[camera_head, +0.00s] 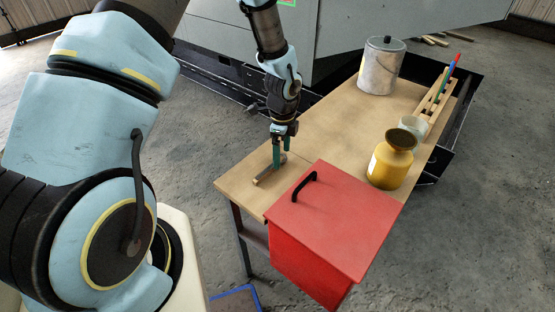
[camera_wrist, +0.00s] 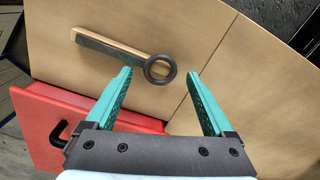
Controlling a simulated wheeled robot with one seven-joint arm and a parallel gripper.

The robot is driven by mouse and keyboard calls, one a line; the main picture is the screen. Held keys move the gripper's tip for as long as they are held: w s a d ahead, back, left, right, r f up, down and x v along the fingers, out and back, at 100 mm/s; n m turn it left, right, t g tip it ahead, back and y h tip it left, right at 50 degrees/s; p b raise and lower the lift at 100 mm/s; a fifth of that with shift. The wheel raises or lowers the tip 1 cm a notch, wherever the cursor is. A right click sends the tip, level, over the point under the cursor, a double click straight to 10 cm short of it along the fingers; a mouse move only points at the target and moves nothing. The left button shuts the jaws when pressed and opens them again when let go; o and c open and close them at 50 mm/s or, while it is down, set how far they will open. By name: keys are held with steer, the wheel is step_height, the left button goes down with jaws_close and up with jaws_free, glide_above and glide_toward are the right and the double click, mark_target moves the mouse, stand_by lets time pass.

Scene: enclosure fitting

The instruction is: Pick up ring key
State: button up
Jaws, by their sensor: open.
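The ring key (camera_wrist: 159,69) lies flat on the wooden tabletop in the wrist view, its dark ring at the right end of a bar. A light wooden strip (camera_wrist: 108,46) lies along the dark shaft. In the head view the ring key (camera_head: 265,178) is small and partly hidden by the fingers. The ring shows in the gap between the fingertips in the wrist view. In the head view my gripper (camera_head: 280,160) points down above the table, close to the key.
A red box (camera_head: 330,225) with a black handle stands at the table's near side. A yellow jar (camera_head: 390,165), a pale cup (camera_head: 413,125), a metal canister (camera_head: 381,68) and a wooden rack (camera_head: 437,98) with pens stand farther right. The middle of the wooden table (camera_head: 325,125) is clear.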

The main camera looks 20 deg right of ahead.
steer(key=shift+f, duration=0.1)
steer(key=shift+c, duration=0.4)
steer(key=c, duration=1.1)
steer(key=shift+c, duration=0.2)
